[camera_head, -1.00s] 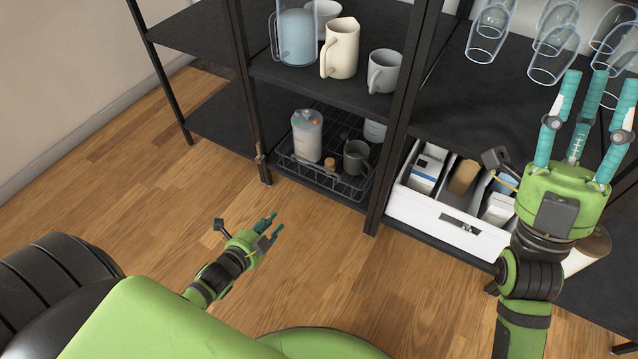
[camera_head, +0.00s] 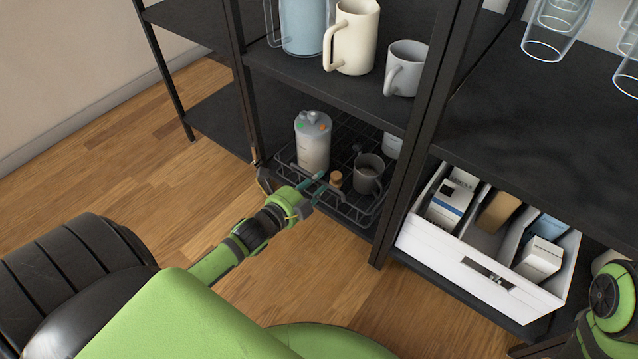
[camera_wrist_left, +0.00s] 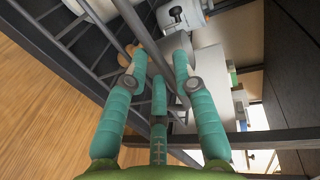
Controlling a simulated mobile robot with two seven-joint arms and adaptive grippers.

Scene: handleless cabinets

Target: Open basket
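The black wire basket (camera_head: 353,213) sits on the lowest shelf of the middle bay. It holds a pale bottle (camera_head: 313,142), a grey mug (camera_head: 368,174) and a small cork-topped item (camera_head: 336,180). My left gripper (camera_head: 319,186) is at the basket's front rim. In the left wrist view, my left gripper's fingers (camera_wrist_left: 158,65) are spread, with a grey bar running between them. The basket's dark wires (camera_wrist_left: 75,35) lie at the upper left there. Exact finger contact with the rim is unclear. My right gripper is out of view; only part of that arm shows at right.
A white drawer box (camera_head: 470,270) with cartons stands right of the basket, beyond a black post (camera_head: 405,190). The shelf above holds a cream mug (camera_head: 352,40), a grey mug (camera_head: 405,68) and a blue jug (camera_head: 303,25). The wooden floor (camera_head: 130,150) in front is clear.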

